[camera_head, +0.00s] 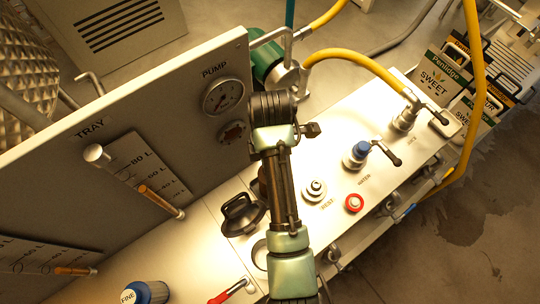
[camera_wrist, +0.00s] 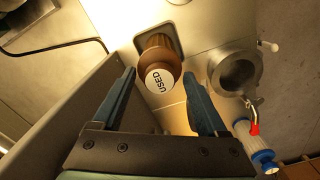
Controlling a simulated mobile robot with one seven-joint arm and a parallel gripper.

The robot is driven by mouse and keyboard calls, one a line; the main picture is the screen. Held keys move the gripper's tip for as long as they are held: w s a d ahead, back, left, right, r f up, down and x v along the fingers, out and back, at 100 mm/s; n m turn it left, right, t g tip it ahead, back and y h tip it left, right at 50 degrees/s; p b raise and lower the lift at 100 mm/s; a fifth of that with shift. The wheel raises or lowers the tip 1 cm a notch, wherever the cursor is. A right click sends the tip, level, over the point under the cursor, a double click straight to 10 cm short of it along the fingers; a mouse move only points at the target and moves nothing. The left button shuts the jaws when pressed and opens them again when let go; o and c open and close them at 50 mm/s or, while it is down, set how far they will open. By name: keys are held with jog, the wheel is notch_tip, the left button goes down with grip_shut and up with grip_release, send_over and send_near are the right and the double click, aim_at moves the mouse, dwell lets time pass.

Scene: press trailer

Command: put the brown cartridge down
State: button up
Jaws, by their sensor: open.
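The brown cartridge (camera_wrist: 162,62) shows in the wrist view with its white round end, marked USED, facing the camera. It appears to stand on or in a brownish square spot (camera_wrist: 143,38) of the pale panel; its far end is hidden. My gripper (camera_wrist: 159,76) is open, with one blue finger to the left and one to the right of the cartridge. I see a gap between each finger and the cartridge in the picture. In the head view my arm hides the cartridge and the fingertips.
A round metal housing (camera_wrist: 237,72) stands open to the right of the cartridge. A blue-and-white cartridge (camera_wrist: 252,146) and a red-tipped lever (camera_wrist: 254,128) are below it. The head view shows a black lid (camera_head: 242,214), a PUMP gauge panel (camera_head: 180,125) and yellow hoses (camera_head: 355,60).

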notch_tip(320, 180, up, 12)
jog(key=p, duration=0.7)
jog(key=shift+w, duration=0.2)
jog(key=shift+s, duration=0.2)
jog(key=shift+f, duration=0.1)
